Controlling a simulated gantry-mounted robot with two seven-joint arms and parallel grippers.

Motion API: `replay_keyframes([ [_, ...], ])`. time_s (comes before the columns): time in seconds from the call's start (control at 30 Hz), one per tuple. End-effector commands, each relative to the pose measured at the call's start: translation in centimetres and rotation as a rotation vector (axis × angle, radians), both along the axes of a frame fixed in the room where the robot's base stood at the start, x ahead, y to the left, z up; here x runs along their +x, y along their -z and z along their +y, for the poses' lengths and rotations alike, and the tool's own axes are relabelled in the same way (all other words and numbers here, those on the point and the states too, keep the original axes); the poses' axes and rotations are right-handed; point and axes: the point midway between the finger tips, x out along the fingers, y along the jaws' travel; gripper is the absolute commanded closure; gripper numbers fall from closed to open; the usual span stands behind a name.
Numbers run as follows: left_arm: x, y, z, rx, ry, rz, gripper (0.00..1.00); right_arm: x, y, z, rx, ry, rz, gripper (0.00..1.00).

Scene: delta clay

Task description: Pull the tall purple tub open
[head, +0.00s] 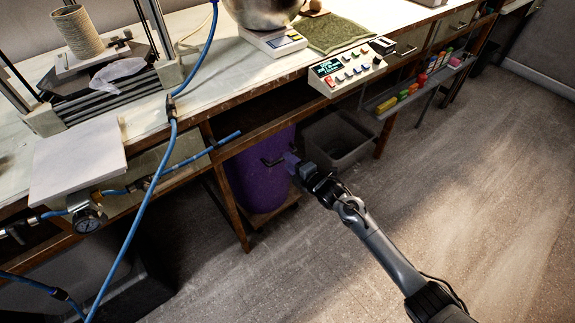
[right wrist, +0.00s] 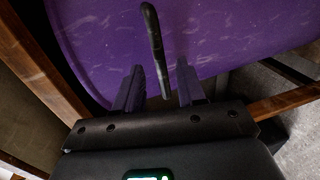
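The tall purple tub (head: 262,180) stands under the workbench on a low wooden base, and its upper part is hidden by the bench top. A dark handle (head: 268,161) sticks out from its side. In the right wrist view the purple wall (right wrist: 225,35) fills the upper part, and the black handle (right wrist: 154,45) runs down between my fingers. My right gripper (head: 290,163) is at the handle. In the right wrist view its two fingers (right wrist: 160,88) are apart, one on each side of the handle's end, with gaps showing. My left gripper is not in view.
A dark grey bin (head: 340,140) stands right of the tub under the bench. Wooden bench legs (head: 228,205) flank the tub. A blue hose (head: 172,130) hangs at the left. A control panel with buttons (head: 345,70) sits on the bench edge above. The floor (head: 470,170) in front is clear.

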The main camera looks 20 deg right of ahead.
Motion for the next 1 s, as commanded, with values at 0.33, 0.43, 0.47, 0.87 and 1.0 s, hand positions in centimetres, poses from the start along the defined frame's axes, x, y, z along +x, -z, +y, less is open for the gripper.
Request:
replay_keyframes([
  [0.33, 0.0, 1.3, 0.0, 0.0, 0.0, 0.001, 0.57, 1.9, 0.5, 0.6, 0.0, -0.001, 0.001, 0.6],
  [0.43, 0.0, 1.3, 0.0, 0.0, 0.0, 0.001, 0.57, 1.9, 0.4, 0.6, 0.0, 0.0, 0.001, 0.6],
  [0.47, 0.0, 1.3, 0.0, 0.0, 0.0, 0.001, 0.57, 1.9, 0.4, 0.6, 0.0, 0.0, 0.001, 0.6],
  [0.87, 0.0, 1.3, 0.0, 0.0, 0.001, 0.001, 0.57, 1.9, 0.4, 0.6, 0.0, 0.0, 0.001, 1.0],
  [1.0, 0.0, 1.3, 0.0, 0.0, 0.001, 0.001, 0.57, 1.9, 0.4, 0.6, 0.0, 0.0, 0.001, 1.0],
])
